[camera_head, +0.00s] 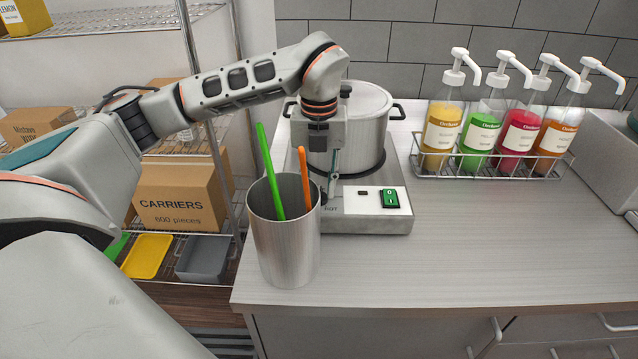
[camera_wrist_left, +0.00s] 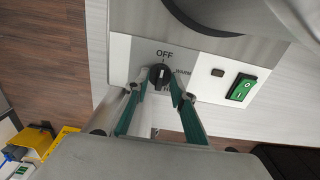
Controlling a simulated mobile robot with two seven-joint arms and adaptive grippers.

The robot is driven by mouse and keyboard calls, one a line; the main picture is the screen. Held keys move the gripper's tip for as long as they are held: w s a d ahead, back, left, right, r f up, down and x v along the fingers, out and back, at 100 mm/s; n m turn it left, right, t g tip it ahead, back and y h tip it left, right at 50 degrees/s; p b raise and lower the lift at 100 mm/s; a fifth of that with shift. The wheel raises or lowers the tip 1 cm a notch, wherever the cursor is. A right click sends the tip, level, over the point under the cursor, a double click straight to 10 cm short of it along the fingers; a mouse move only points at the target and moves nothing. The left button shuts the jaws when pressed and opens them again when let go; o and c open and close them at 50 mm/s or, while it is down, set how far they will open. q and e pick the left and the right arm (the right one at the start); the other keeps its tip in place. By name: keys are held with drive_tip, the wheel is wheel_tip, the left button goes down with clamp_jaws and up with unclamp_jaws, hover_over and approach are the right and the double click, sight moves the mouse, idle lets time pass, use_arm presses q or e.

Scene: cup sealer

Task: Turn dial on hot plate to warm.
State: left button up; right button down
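The hot plate (camera_head: 365,205) is a flat metal unit on the counter with a lidded pot (camera_head: 362,128) on it. In the head view this gripper (camera_head: 331,190) hides the dial. My right gripper is not in view.
A metal cup (camera_head: 284,245) with green and orange straws stands close in front of my left gripper. A lit green switch (camera_head: 390,198) is on the panel's right. Several pump bottles stand in a wire rack (camera_head: 490,172) at the back right. The counter's right front is clear.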

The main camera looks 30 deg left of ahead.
use_arm(q)
clamp_jaws()
drive_tip(key=shift+m, duration=0.3)
drive_tip(key=m, duration=0.6)
drive_tip(key=shift+m, duration=0.4)
drive_tip(key=m, duration=0.6)
drive_tip(key=shift+m, duration=0.3)
